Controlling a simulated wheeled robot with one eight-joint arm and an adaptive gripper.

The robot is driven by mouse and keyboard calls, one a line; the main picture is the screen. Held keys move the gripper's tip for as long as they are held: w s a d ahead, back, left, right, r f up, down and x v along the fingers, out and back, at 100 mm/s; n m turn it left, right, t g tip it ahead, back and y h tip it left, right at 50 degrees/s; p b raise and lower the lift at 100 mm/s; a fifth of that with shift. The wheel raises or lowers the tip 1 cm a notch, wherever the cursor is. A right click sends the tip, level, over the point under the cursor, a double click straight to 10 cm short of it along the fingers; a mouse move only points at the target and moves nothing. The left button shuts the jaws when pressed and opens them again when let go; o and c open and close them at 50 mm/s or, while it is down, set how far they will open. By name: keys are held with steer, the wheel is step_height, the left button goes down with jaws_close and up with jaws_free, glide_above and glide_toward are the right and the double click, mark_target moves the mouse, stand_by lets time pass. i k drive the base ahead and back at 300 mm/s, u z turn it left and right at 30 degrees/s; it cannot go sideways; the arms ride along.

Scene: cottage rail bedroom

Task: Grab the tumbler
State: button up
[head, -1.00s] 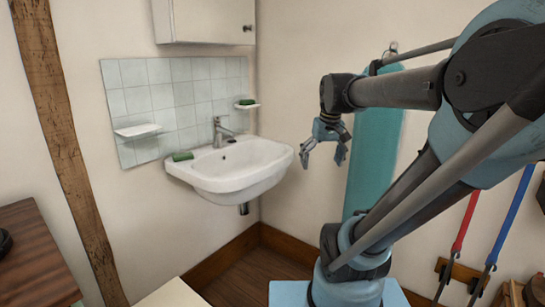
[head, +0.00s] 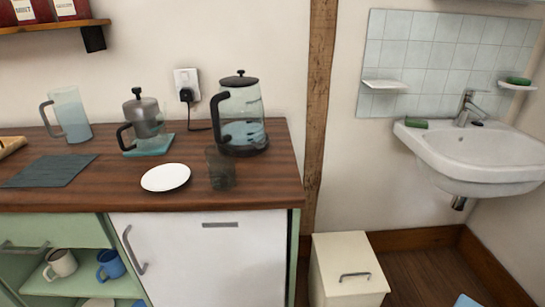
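A dark, see-through tumbler (head: 221,171) stands upright on the brown wooden counter (head: 240,196), near its front right part. It is just in front of the glass kettle and to the right of a white plate. My gripper and most of my arm are outside the head view now, so I cannot see the gripper's fingers. Nothing visible touches the tumbler except the counter.
The kettle (head: 241,118) stands close behind the tumbler, and the white plate (head: 166,177) lies close on its left. A teapot (head: 143,118) and a glass jug (head: 70,114) stand farther left. A white bin (head: 345,270) and a sink (head: 480,155) are to the right.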

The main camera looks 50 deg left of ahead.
mark_target(220, 157)
steer(key=u, duration=3.1)
steer(key=k, duration=0.5)
steer(key=u, duration=0.85)
steer(key=i, duration=0.35)
steer(key=u, duration=0.05)
